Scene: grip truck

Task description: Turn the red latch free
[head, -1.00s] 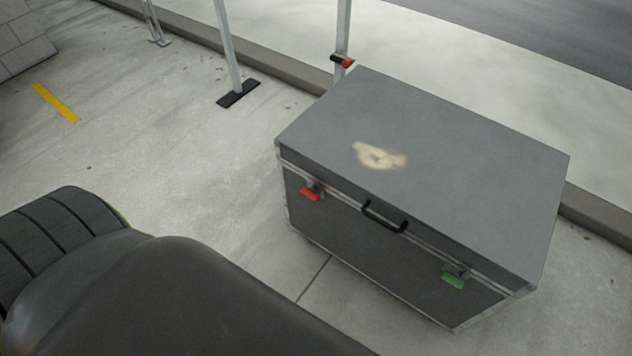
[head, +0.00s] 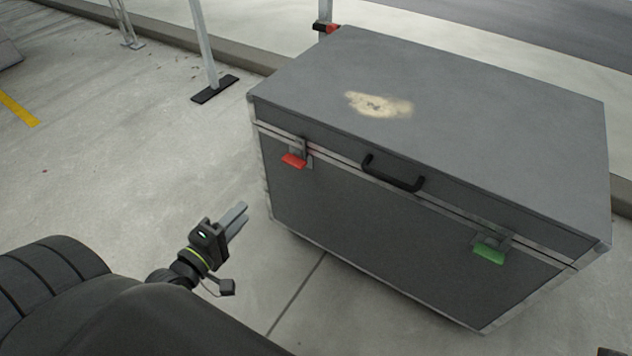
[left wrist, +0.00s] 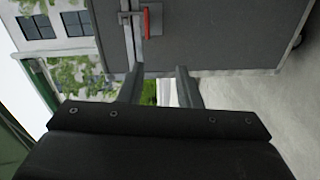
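The red latch (head: 294,160) is on the upper left of the front face of a grey case (head: 400,220), just below the lid seam. It also shows in the left wrist view (left wrist: 147,20), at the top, beyond the fingertips. My left gripper (head: 240,212) is left of the case and below the latch, apart from both. In the left wrist view its two fingers (left wrist: 160,70) stand apart with nothing held between them. My right gripper is not in view.
A green latch (head: 489,253) is on the right of the case front, with a black handle (head: 393,174) between the latches. A pole with a black foot (head: 214,89) stands behind left. A kerb runs behind the case.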

